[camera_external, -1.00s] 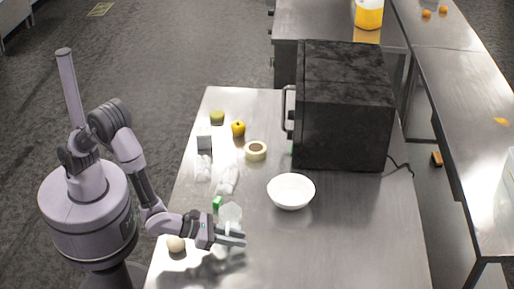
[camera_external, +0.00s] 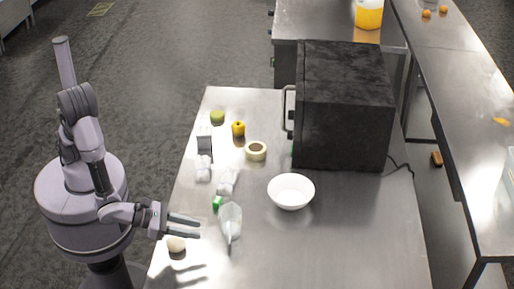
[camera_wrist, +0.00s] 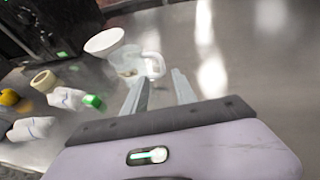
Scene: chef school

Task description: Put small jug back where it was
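The small jug (camera_external: 231,222) is clear and stands on the steel table, left of and nearer than the white bowl (camera_external: 291,192). In the wrist view the jug (camera_wrist: 130,62) shows beyond my fingertips, with its handle toward the right, in front of the bowl (camera_wrist: 104,41). My gripper (camera_external: 200,227) is to the left of the jug, apart from it, with its fingers spread and nothing between them. The open fingers also show in the wrist view (camera_wrist: 160,85), pointing toward the jug.
A white bottle with a green cap (camera_wrist: 70,98) lies left of the jug. A round pale item (camera_external: 176,244) is below my gripper. A dark oven (camera_external: 342,110) fills the table's back right. Fruit (camera_external: 238,129) and a pale ring-shaped item (camera_external: 256,151) stand farther back. The table's front right is clear.

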